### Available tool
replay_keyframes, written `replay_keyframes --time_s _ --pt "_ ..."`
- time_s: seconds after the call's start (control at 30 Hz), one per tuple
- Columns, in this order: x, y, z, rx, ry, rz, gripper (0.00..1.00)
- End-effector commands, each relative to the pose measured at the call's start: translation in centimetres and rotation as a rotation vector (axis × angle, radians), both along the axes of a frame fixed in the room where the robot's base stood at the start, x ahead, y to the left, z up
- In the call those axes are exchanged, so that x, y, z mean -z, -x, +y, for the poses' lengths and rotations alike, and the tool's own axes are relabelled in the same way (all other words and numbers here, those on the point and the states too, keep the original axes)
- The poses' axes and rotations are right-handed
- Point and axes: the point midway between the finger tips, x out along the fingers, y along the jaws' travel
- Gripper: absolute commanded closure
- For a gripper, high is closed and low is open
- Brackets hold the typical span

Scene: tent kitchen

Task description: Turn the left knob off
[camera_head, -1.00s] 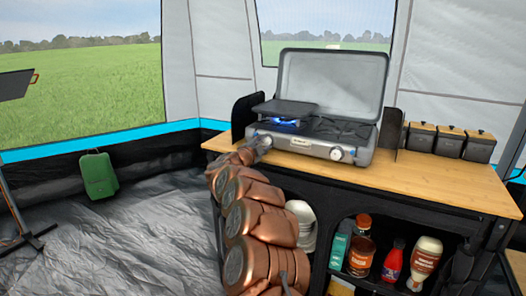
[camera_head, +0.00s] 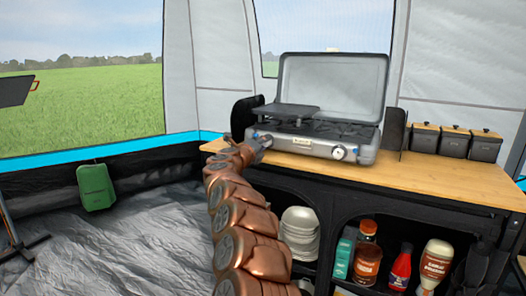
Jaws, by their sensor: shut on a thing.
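The grey camping stove (camera_head: 310,140) stands on the wooden counter with its lid raised. A dark flat pan or griddle (camera_head: 287,111) sits over the left burner, and no flame shows under it. My gripper (camera_head: 263,142) is at the left end of the stove's front panel, shut on the left knob (camera_head: 255,134). The gripper hides most of this knob, so its pointer angle cannot be read. The right knob (camera_head: 339,152) is in plain view on the right of the panel, clear of my gripper.
The wooden counter (camera_head: 430,178) is bare in front of the stove's right side. Several dark canisters (camera_head: 454,140) stand at its right. A green bag (camera_head: 96,187) rests against the left tent wall.

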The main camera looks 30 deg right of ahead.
Motion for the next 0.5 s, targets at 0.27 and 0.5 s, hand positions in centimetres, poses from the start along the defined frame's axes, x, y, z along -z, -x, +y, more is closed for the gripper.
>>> replay_keyframes --time_s 0.27,0.5 --pt "0.33 0.04 0.00 0.001 -0.131 -0.218 1.00" --pt "0.16 0.03 -0.02 0.000 -0.223 -0.371 1.00"
